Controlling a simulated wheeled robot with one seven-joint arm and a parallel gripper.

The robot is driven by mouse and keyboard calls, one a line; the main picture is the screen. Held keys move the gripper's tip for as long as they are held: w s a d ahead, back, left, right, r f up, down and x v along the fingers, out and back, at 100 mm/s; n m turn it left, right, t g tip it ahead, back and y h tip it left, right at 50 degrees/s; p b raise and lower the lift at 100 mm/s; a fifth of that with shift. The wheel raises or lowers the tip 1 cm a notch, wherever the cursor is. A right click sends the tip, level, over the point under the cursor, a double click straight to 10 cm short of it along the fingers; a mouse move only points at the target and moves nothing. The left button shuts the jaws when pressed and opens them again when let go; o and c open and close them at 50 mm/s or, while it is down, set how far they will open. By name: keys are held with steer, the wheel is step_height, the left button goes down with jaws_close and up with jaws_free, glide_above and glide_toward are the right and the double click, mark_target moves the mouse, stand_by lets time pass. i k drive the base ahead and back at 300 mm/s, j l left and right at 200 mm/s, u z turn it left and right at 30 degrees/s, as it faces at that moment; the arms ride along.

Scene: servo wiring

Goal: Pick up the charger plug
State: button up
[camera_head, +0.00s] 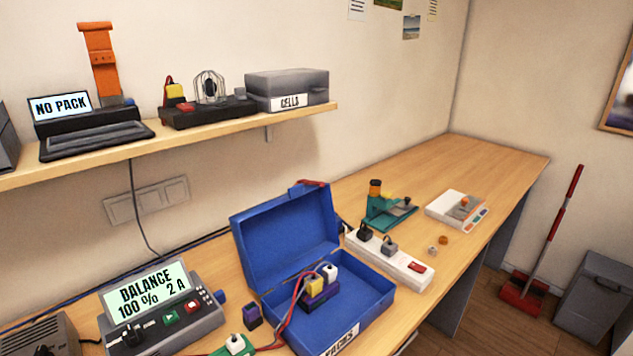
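A white power strip (413,268) with a red switch lies on the bench behind the open blue case. A black plug (364,234) and a grey plug (389,247) sit upright on its left part. I cannot tell which of them is the charger plug. The balance charger (160,312) stands at the front left, its screen reading "BALANCE 100 % 2 A". A small white connector (237,344) on a green base stands right of it, near red and dark wires. My gripper is not in view.
The blue case (285,237) has its lid up and holds a purple and yellow pack (318,288). A green tool (386,210) and a white device (457,210) stand behind the strip. A shelf (210,127) overhangs the left. The bench's far right is clear.

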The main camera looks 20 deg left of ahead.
mark_target(315, 283)
steer(key=u, duration=1.3)
